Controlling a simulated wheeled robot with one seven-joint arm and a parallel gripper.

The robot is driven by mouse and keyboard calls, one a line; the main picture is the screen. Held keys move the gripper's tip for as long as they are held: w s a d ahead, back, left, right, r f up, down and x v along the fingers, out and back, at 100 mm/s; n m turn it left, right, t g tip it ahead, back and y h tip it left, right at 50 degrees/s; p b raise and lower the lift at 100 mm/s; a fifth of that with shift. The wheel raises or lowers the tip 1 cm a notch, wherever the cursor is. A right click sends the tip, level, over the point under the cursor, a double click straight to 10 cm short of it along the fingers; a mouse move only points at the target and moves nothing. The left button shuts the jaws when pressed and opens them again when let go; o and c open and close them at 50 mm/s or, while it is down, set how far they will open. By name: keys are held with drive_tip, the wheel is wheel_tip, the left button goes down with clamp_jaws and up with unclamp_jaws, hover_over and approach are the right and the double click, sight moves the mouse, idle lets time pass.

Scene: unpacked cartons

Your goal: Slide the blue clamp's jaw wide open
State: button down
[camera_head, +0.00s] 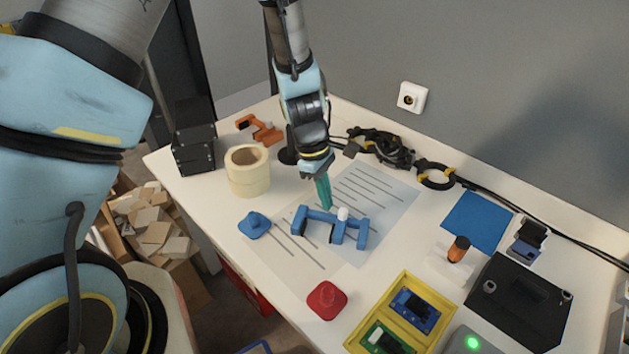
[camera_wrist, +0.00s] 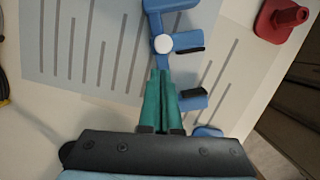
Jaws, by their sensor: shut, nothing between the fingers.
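The blue clamp (camera_head: 320,216) lies on the printed sheets in the middle of the table. It has a bar with several blue arms, and a white knob (camera_head: 342,213) on the bar. In the wrist view the clamp (camera_wrist: 191,101) has two black-padded jaws facing each other with a gap between them; the white knob (camera_wrist: 163,43) is beside the upper one. My gripper (camera_head: 327,207) is shut and empty, its teal fingers pointing down at the bar between the jaws, left of the knob. In the wrist view the fingertips (camera_wrist: 161,72) end just below the knob; contact is unclear.
A blue knobbed piece (camera_head: 254,226) and a red one (camera_head: 327,300) lie nearby. A tape roll (camera_head: 248,172), an orange clamp (camera_head: 262,131) and cables (camera_head: 383,147) are behind. A yellow tray (camera_head: 403,314) and black box (camera_head: 519,303) fill the right front.

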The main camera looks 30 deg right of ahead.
sight(344, 208)
drive_tip(key=shift+s+d, duration=0.35)
drive_tip(key=shift+s, duration=0.2)
drive_tip(key=shift+s+d+p, duration=0.55)
drive_tip(key=shift+s+d, duration=0.35)
drive_tip(key=shift+s, duration=0.05)
